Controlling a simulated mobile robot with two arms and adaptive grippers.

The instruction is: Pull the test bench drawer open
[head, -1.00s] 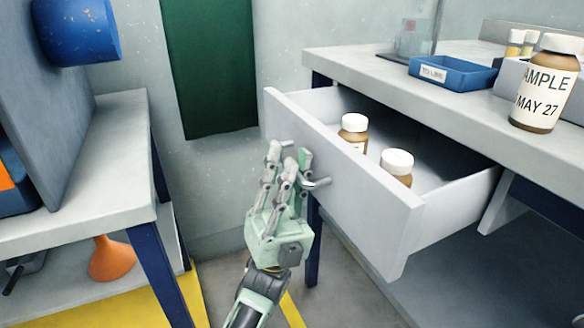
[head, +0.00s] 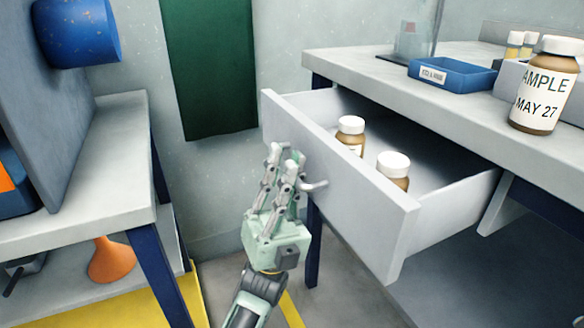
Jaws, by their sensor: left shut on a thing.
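The test bench drawer (head: 352,196) is light grey and stands well out from under the bench top (head: 400,85). Two brown bottles with white caps, one behind (head: 350,138) and one nearer (head: 394,170), stand inside it. A metal bar handle (head: 315,186) is on the drawer's front panel. My left gripper (head: 287,170) is at the drawer front with its fingers around the handle, shut on it. The fingers hide the handle's left part. My right gripper is not in view.
On the bench top are a blue tray (head: 452,78) and a large labelled brown bottle (head: 545,90). Another grey table (head: 85,215) stands at the left, with an orange cone-shaped thing (head: 112,260) on its lower shelf. Floor shows between the two.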

